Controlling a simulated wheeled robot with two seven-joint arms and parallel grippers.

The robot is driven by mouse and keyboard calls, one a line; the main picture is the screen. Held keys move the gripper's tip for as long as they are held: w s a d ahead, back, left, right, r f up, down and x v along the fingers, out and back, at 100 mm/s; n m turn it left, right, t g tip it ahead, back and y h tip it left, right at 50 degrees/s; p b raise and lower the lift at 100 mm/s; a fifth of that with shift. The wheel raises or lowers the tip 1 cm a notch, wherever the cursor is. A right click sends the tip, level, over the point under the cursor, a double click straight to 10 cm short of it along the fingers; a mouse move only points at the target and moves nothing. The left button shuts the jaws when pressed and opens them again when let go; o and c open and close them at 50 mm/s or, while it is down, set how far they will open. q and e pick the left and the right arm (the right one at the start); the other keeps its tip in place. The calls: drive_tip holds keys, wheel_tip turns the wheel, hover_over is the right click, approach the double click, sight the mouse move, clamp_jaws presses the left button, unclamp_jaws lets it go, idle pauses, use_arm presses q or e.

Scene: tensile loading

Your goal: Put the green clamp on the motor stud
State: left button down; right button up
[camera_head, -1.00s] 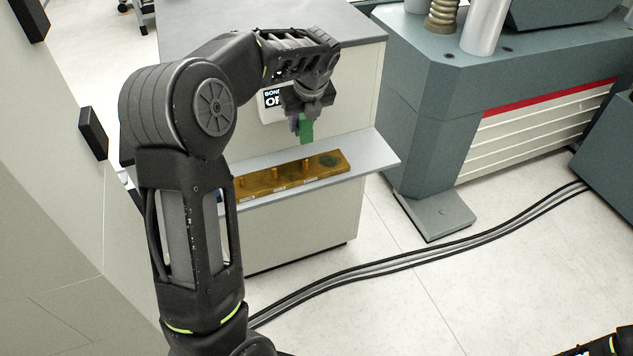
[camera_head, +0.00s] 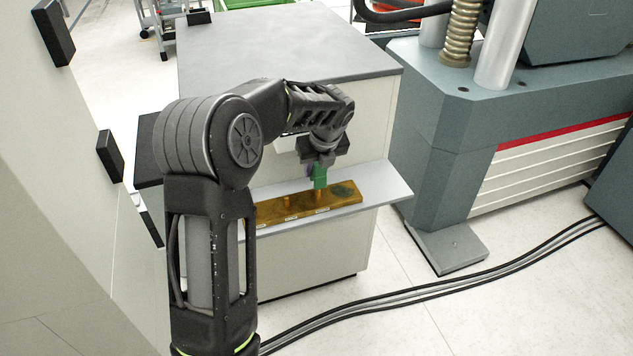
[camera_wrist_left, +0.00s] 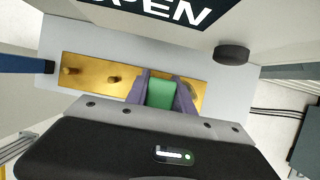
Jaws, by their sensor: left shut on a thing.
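My left gripper (camera_head: 319,167) is shut on the green clamp (camera_head: 320,178), which points down above the board. In the left wrist view the clamp (camera_wrist_left: 160,94) sits between the purple fingers. The brass-coloured board (camera_head: 268,212) lies on a grey shelf and carries upright studs. The clamp is right over or at the top of one stud (camera_head: 318,195), towards the board's right part; I cannot tell whether they touch. Another stud (camera_head: 286,201) stands free to its left. The wrist view shows two free studs (camera_wrist_left: 70,71) left of the clamp. The labels are unreadable. My right gripper is out of view.
The grey shelf (camera_head: 385,188) juts from a pale cabinet (camera_head: 310,258). A sign reading "OPEN" (camera_wrist_left: 170,8) and a dark round knob (camera_wrist_left: 231,53) are close in the wrist view. A large grey-green machine (camera_head: 430,130) stands to the right. Cables (camera_head: 420,292) cross the floor.

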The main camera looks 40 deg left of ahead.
sight(317, 182)
use_arm(q)
drive_tip(key=shift+f, duration=0.1)
drive_tip(key=shift+f, duration=2.4)
drive_tip(key=shift+f, duration=0.15)
drive_tip(key=c, duration=1.1)
unclamp_jaws()
drive_tip(key=v, duration=1.2)
drive_tip(key=shift+r, duration=0.25)
